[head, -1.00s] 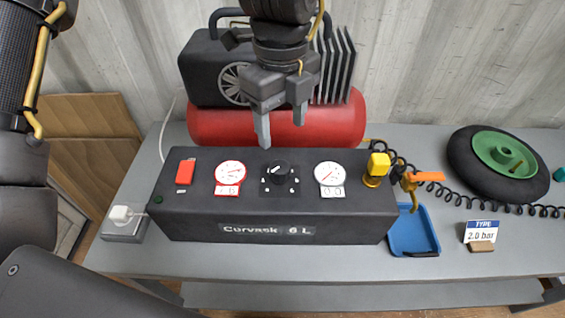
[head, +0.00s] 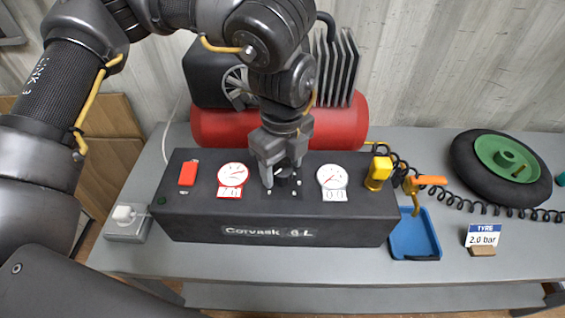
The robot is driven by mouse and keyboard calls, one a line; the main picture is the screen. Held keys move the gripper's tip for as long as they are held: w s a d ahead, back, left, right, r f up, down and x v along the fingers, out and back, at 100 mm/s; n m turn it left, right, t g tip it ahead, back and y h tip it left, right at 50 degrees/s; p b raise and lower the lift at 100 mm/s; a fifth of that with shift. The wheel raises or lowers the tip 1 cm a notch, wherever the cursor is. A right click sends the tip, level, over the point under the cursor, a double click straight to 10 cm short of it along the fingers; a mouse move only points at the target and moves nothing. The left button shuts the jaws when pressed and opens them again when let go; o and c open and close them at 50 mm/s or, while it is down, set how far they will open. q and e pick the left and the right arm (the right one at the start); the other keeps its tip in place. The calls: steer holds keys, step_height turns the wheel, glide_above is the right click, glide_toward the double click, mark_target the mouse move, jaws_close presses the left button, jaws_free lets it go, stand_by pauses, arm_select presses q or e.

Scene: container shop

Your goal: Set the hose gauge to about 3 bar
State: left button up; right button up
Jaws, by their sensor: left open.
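The black control box (head: 225,231) lies on the grey bench. The white gauge (head: 332,177) is on its top to the right, with a small readout (head: 334,195) below it; its digits are too small to read surely. A red-rimmed gauge (head: 233,174) is to the left. The black knob (head: 283,182) sits between the gauges, largely hidden by my left gripper (head: 282,183). That gripper points down over the knob, its open fingers on either side of it; I cannot tell whether they touch it. My right gripper is not in view.
A red switch (head: 188,172) is at the box's left end and a yellow knob (head: 378,173) at its right. The red compressor tank (head: 350,125) stands behind.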

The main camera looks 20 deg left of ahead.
arm_select(q)
steer(key=shift+f, duration=0.1)
steer(key=c, duration=1)
